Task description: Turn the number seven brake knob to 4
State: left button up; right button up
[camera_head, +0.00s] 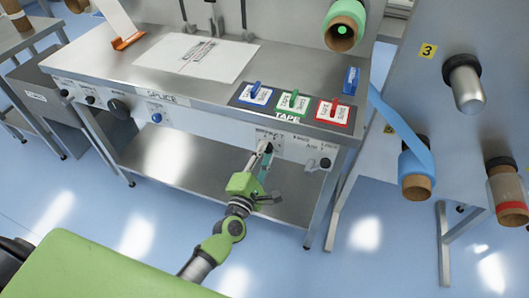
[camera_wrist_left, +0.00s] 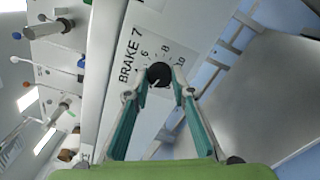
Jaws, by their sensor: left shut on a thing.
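The number seven brake knob (camera_wrist_left: 159,74) is a round black knob on a panel labelled "BRAKE 7" (camera_wrist_left: 132,54) in the left wrist view. A white pointer mark shows on its lower left side. Numbers 6, 8 and 10 are readable around it; the other numbers are hidden or too small to read. My left gripper (camera_wrist_left: 160,84) has its two teal fingers on either side of the knob and is shut on it. In the head view my left gripper (camera_head: 265,154) reaches the front panel of the splice table and mostly hides the knob. My right gripper is not in view.
Rolls (camera_head: 416,170) hang on the machine at right.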

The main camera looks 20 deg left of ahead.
pick_arm(q)
jog(key=shift+m+p, duration=1.65)
jog(key=shift+m, duration=2.65)
jog(key=o, duration=1.1)
jog(key=shift+s, duration=0.15)
jog(key=s, duration=1.1)
jog(key=shift+s+a, duration=0.2)
jog(key=shift+s, duration=0.2)
